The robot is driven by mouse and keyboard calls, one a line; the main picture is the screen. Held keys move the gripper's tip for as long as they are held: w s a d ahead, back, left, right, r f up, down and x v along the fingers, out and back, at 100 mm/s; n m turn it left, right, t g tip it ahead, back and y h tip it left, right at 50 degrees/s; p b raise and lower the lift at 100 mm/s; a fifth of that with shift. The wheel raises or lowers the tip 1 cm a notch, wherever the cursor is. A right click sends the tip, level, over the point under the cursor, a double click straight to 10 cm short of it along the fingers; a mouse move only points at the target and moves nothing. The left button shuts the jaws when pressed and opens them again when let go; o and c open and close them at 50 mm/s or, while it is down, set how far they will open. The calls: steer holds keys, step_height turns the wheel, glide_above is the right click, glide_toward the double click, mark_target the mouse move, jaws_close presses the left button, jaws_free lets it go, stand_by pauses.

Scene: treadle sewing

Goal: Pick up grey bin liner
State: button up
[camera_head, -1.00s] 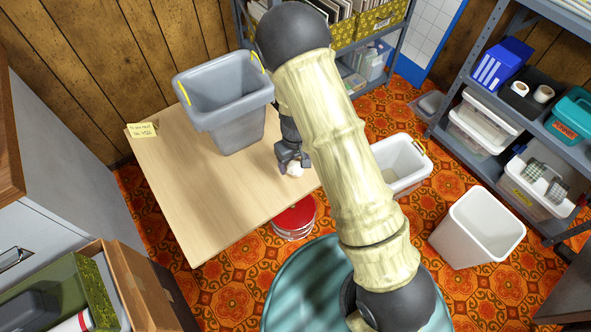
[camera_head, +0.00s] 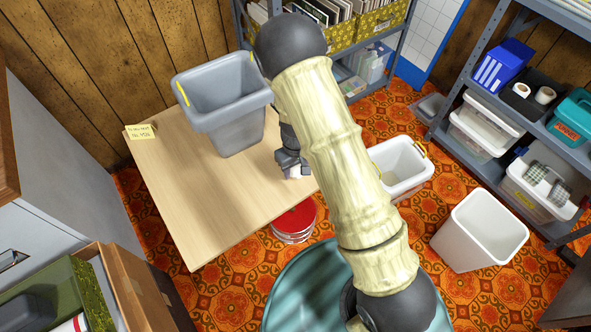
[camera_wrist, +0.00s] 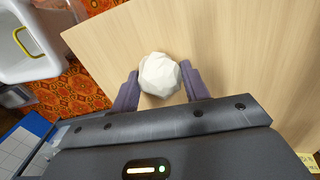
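The grey bin liner (camera_head: 228,118), a tapered open-topped tub with yellow handles at its rim, stands upright on the wooden table's far part in the head view. My gripper (camera_head: 294,172) is low at the table's right edge, right of and nearer than the liner, and apart from it. In the wrist view, my gripper (camera_wrist: 160,72) has its two dark fingers on either side of a white faceted ball (camera_wrist: 160,75). The fingers look close to the ball; whether they grip it I cannot tell. The wrist view does not show the grey liner.
A white liner with a yellow handle (camera_head: 403,167) and a white bin (camera_head: 482,230) stand on the floor at right. A red-topped round can (camera_head: 294,218) is beside the table (camera_head: 195,215). Shelves stand behind and right. The table's front is clear.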

steer(key=shift+c, duration=0.3)
step_height(320, 180, up, 10)
steer(key=p, duration=0.4)
stand_by(0.6)
steer(key=d+r+m+p, duration=0.2)
steer(key=d+r+p, duration=0.2)
steer(key=r+p, duration=1)
steer(key=w+d+r+m+p, duration=0.1)
steer(key=d+r+p, duration=0.4)
steer(key=r+p, duration=1)
steer(key=w+d+r+m+p, duration=0.1)
steer(key=d+r+p, duration=0.3)
steer(key=r+p, duration=1)
steer(key=m+p, duration=0.1)
steer(key=p, duration=0.8)
steer(key=shift+d+r+m, duration=0.25)
steer(key=shift+r+m, duration=0.05)
steer(key=shift+m, duration=0.1)
steer(key=shift+s+f, duration=0.1)
